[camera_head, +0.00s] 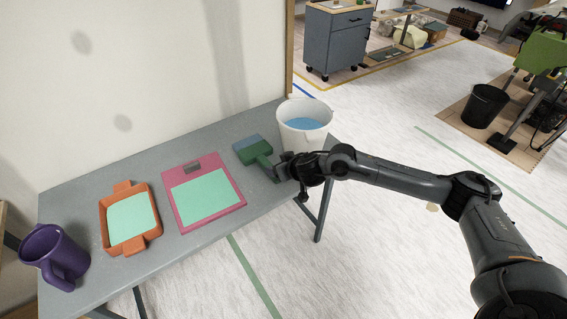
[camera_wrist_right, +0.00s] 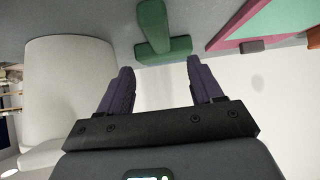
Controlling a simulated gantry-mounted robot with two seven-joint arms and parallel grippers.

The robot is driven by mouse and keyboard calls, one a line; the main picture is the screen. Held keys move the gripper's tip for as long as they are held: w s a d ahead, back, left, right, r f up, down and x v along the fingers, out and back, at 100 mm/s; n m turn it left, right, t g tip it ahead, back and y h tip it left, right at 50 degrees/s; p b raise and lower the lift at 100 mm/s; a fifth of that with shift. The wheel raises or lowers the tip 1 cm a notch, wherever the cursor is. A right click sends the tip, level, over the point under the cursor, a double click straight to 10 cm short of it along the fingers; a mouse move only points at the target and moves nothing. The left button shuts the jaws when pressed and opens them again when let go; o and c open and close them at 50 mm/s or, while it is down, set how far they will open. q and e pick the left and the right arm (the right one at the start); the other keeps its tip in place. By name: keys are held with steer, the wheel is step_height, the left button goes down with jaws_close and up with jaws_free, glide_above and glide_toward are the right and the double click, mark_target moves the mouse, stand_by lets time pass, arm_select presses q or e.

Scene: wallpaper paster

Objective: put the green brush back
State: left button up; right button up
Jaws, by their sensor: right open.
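The green brush (camera_head: 255,152) lies on the grey table, left of the white bucket, with a blue strip along its far edge. Its handle points toward my right gripper (camera_head: 277,172), which is low near the table's front edge. In the wrist view the brush (camera_wrist_right: 153,27) shows its handle and crosspiece ahead of my right gripper (camera_wrist_right: 159,68). The two dark fingers are spread apart with nothing between them. The brush lies beyond the fingertips, roughly centred on the gap. My left gripper is not in view.
The white bucket (camera_head: 304,138) with blue contents stands right of the brush, close to my right arm. A pink tray (camera_head: 214,218), an orange tray (camera_head: 104,224) and a purple mug (camera_head: 40,247) stand to the left on the table (camera_head: 85,185). The wall borders the back.

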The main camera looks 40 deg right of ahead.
steer(key=s+a+f+n+g+y, duration=0.1)
steer(key=s+a+f+n, duration=0.15)
steer(key=s+a, duration=0.55)
steer(key=s+a+f+n+y, duration=0.1)
steer(key=s+a+f, duration=0.35)
steer(key=a, duration=0.75)
steer(key=s+f+g, duration=0.1)
steer(key=s+g, duration=0.4)
steer(key=s, duration=1.5)
steer(key=shift+s+a+f, duration=0.15)
steer(key=shift+s+f, duration=0.05)
steer(key=shift+f, duration=0.1)
steer(key=shift+p, duration=0.3)
step_height(320, 180, up, 34)
steer(key=p, duration=3.4)
steer(key=shift+r, duration=0.25)
